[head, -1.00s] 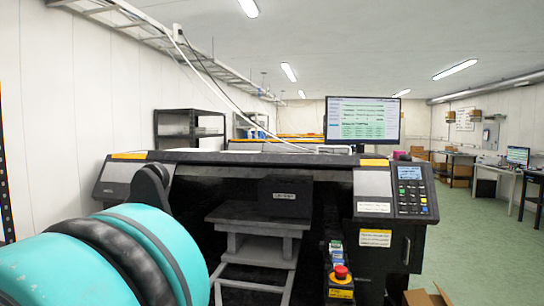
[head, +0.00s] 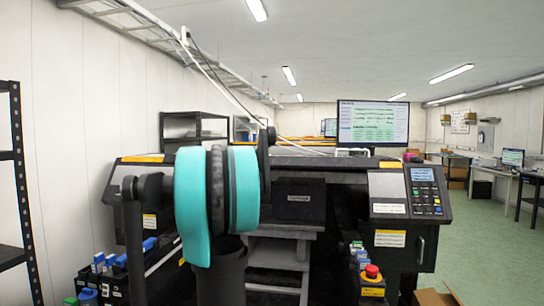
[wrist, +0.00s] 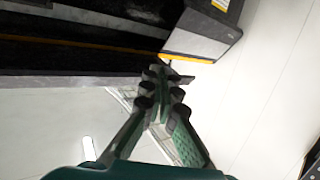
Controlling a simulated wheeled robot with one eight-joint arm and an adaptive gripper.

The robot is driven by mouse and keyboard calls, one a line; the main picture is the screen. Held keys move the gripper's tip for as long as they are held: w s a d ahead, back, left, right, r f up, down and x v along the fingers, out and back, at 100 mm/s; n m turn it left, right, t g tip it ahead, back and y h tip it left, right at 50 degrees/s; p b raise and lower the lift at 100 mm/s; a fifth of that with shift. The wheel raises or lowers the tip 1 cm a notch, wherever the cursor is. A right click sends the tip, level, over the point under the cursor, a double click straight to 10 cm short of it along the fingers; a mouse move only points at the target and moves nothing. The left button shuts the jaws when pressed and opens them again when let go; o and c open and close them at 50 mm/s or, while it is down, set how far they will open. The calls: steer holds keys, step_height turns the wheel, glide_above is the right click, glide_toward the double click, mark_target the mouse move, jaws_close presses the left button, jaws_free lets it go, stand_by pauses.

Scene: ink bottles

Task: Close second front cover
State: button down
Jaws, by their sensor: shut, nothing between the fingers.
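The large dark printer (head: 400,238) stands ahead in the head view. A long dark cover edge (head: 320,162) runs along its top front, and the dark front below is open to view. I cannot tell which part is the second front cover. My teal arm blocks the printer's left half. My gripper (wrist: 162,78) shows in the wrist view, its fingers shut together and empty. Its tips are close to a dark printer edge with a yellow strip (wrist: 185,57); contact cannot be told. I cannot make out the gripper in the head view.
Blue-capped bottles (head: 105,264) sit at the printer's lower left. A red emergency button (head: 371,271) and a control panel (head: 425,190) are on its right. A monitor (head: 372,122) stands above. A dark shelf rack (head: 20,175) is at far left.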

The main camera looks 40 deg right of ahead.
steer(key=s+d+r+m+g+h, duration=0.1)
steer(key=d+r+m+h, duration=0.15)
steer(key=d+r, duration=0.45)
steer(key=s+d+r+m+h, duration=0.15)
steer(key=d+r+h, duration=0.25)
steer(key=d, duration=0.7)
steer(key=s+d+r+m+g+h, duration=0.15)
steer(key=d+r+h, duration=0.3)
steer(key=d, duration=0.55)
steer(key=w+d+f+y, duration=0.1)
steer(key=w+d+f, duration=0.1)
steer(key=w+d, duration=0.4)
steer(key=shift+w+f+m+t, duration=0.1)
steer(key=shift+m+t, duration=0.15)
